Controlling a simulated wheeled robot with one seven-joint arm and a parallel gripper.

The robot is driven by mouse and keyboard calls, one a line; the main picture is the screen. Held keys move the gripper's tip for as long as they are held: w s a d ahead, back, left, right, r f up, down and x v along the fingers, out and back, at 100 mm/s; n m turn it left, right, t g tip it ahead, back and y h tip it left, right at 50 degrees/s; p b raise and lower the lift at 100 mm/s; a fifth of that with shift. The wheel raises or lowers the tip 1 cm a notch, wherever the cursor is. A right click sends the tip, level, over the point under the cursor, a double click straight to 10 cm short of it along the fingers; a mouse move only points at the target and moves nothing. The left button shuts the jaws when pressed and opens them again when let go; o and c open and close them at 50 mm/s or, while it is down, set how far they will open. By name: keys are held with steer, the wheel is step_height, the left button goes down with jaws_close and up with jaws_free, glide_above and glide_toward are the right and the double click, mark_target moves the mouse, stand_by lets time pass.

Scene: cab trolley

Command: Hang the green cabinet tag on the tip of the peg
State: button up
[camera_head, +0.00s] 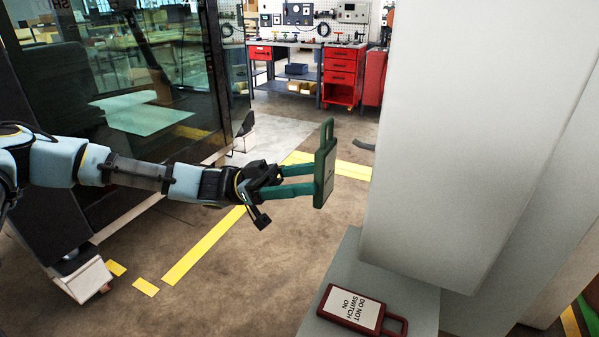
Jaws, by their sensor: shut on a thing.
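My gripper (312,179) reaches in from the left with its two green fingers shut on the green cabinet tag (325,172). The tag is held upright in the air, seen nearly edge-on, with its loop (328,130) at the top. A short grey bar (362,146), which looks like the peg, sticks out leftward from behind the left edge of the pale cabinet (450,130). In the picture it is to the right of the tag, with a gap between them. The bar's root is hidden by the cabinet.
A red tag (352,307) reading "DO NOT SWITCH ON" lies on a grey ledge (345,265) below the cabinet. A dark glass-sided machine (120,100) stands at left. A workbench with a red drawer unit (343,75) is far back. Open floor with yellow lines lies between.

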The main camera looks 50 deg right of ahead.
mark_target(328, 196)
steer(key=shift+s+d+f+p, duration=0.15)
steer(key=shift+s+d, duration=0.1)
steer(key=shift+s, duration=0.55)
steer(key=shift+s+d+r+p, duration=0.1)
steer(key=shift+s+d+p, duration=0.1)
steer(key=shift+s, duration=0.55)
steer(key=shift+s+d+f+p, duration=0.1)
steer(key=shift+s+d, duration=0.15)
steer(key=shift+s, duration=0.55)
steer(key=shift+s+d+f+b, duration=0.2)
steer(key=shift+s+f+b, duration=0.35)
steer(key=shift+b, duration=0.1)
steer(key=o, duration=1.3)
steer(key=shift+w, duration=0.1)
